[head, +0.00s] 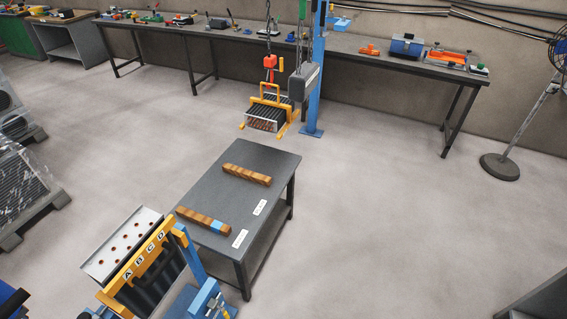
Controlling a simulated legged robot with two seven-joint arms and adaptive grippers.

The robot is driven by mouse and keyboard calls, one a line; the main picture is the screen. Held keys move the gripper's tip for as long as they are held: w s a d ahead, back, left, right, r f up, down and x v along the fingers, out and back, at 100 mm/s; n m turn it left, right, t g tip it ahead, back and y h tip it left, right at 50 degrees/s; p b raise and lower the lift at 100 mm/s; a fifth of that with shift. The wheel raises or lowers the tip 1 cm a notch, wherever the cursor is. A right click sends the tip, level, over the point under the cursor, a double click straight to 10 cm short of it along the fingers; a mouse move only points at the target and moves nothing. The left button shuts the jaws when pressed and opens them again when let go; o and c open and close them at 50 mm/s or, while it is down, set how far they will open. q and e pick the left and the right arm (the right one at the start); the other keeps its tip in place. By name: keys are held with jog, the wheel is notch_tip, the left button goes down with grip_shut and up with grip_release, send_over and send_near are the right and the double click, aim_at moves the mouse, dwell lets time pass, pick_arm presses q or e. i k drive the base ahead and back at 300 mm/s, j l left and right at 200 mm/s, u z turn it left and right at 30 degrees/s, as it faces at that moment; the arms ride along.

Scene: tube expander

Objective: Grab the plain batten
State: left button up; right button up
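The plain batten (246,175), a brown wooden bar with no blue on it, lies on the far part of the dark grey table (225,190). A second wooden batten (199,218) with a blue section near its right end lies on the nearer part of the same table. The two battens are apart, and nothing touches the plain one from above. Neither of my grippers shows in the head view.
Two white labels (259,207) lie along the table's right side. A blue and yellow machine lettered A to D (145,262) stands at the near left. A yellow-framed load (268,112) hangs from a hoist beyond the table. Open floor (400,220) lies to the right.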

aim_at(242, 172)
jog(key=i+l+z, duration=0.15)
jog(key=i, duration=0.45)
jog(key=i+l+z, duration=0.15)
jog(key=i, duration=0.45)
jog(key=i+l+z, duration=0.15)
jog(key=i, duration=0.5)
